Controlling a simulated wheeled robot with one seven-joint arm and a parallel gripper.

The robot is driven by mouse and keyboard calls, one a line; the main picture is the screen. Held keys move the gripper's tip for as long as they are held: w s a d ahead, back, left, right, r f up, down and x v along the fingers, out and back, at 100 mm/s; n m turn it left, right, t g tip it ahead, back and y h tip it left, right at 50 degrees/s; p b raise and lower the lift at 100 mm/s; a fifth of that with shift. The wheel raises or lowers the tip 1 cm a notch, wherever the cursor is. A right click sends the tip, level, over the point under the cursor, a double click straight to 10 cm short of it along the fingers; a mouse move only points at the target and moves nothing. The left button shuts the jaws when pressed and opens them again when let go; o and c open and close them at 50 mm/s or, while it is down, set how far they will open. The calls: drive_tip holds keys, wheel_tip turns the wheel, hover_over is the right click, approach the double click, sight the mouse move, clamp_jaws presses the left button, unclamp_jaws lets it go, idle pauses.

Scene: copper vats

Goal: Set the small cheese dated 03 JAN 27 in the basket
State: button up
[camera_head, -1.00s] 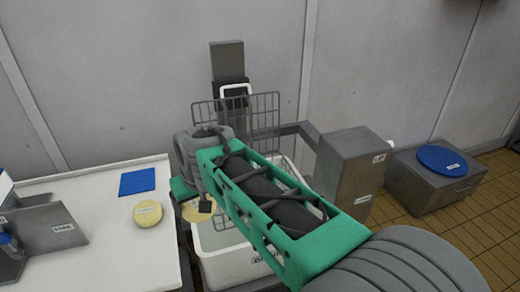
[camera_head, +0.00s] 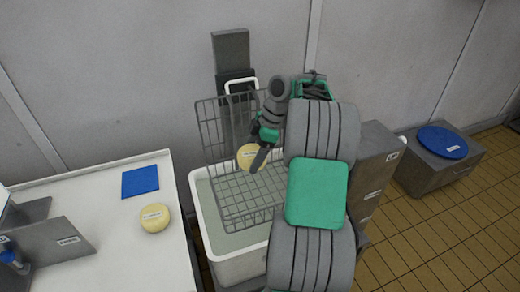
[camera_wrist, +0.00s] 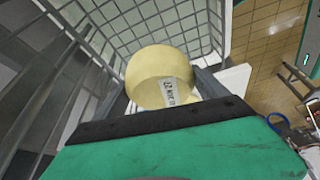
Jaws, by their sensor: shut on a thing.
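My gripper (camera_head: 256,157) is shut on a small pale yellow cheese (camera_head: 248,157). In the wrist view the cheese (camera_wrist: 160,75) sits between the fingers, with a white date label facing the camera that is too small and tilted to read surely. The grey wire basket (camera_head: 212,125) hangs over a white tub (camera_head: 200,218). The held cheese is over the basket's opening in the head view, with wire mesh around it in the wrist view. A second small yellow cheese (camera_head: 155,217) with a label lies on the white table at the left.
A blue square mat (camera_head: 140,182) lies on the white table (camera_head: 110,250). Grey metal holders (camera_head: 50,245) stand at the table's left. A tall grey box (camera_head: 372,165) stands right of the tub; a low box with a blue disc (camera_head: 442,142) is further right.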

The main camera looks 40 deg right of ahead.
drive_tip(key=shift+s+d+f+n, duration=0.2)
drive_tip(key=shift+s+d+n, duration=0.1)
drive_tip(key=shift+d, duration=0.25)
drive_tip(key=shift+s+d+f+n, duration=0.15)
drive_tip(key=shift+s+d+n, duration=0.15)
drive_tip(key=shift+d, duration=0.2)
wheel_tip(320, 180, down, 12)
drive_tip(key=b, duration=1.1)
drive_tip(key=shift+a+f, duration=0.1)
drive_tip(key=shift+f+b, duration=0.8)
drive_tip(key=shift+b, duration=0.15)
drive_tip(key=o, duration=1.8)
drive_tip(key=shift+c, duration=0.2)
drive_tip(key=shift+r, duration=0.1)
wheel_tip(320, 180, up, 7)
drive_tip(key=p, duration=0.6)
drive_tip(key=shift+p, duration=0.3)
